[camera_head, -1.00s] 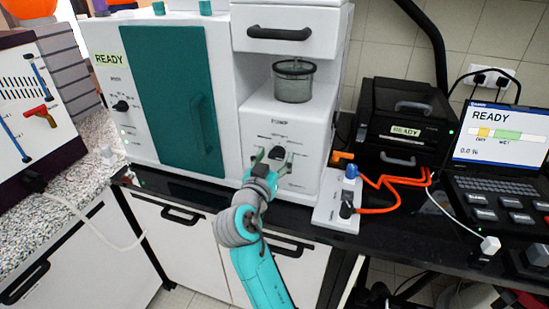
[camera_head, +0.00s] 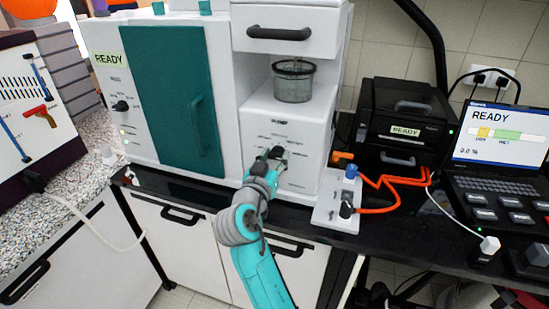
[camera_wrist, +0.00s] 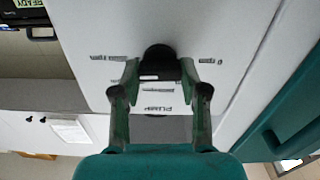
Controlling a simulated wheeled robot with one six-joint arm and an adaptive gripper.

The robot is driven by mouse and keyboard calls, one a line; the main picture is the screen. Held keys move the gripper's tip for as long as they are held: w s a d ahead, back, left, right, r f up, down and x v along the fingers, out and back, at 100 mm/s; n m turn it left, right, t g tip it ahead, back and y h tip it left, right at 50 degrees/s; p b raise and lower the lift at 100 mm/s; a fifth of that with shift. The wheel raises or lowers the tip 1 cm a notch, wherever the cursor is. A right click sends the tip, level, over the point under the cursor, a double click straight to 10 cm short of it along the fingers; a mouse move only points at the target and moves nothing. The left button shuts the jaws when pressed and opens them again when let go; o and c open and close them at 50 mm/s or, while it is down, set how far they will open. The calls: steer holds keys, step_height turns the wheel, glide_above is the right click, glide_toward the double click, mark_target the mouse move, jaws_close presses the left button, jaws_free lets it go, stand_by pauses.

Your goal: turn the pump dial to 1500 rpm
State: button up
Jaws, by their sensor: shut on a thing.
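The pump dial is a black round knob on the white front panel of the pump unit (camera_head: 300,125). In the wrist view the dial (camera_wrist: 158,62) shows between the fingertips, with printed labels around it and the word PUMP near it, upside down. My gripper (camera_head: 276,153) is at the panel in the head view, covering most of the dial there. In the wrist view my gripper (camera_wrist: 158,74) has its two green fingers on either side of the dial, shut on it. The printed rpm values are too small to read.
A glass sieve cup (camera_head: 294,82) stands above the dial panel. A teal-doored cabinet (camera_head: 168,100) is to the left. A black printer-like box (camera_head: 402,120) and a laptop (camera_head: 500,135) stand farther right.

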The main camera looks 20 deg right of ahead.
steer(key=n, duration=0.8)
steer(key=shift+w+a+n, duration=0.1)
steer(key=shift+n, duration=0.2)
steer(key=n, duration=0.4)
steer(key=shift+f+n, duration=0.1)
steer(key=shift+n, duration=0.2)
steer(key=shift+a+f+n, duration=0.1)
steer(key=shift+n, duration=1.7)
steer(key=o, duration=1.1)
steer(key=shift+o, duration=0.2)
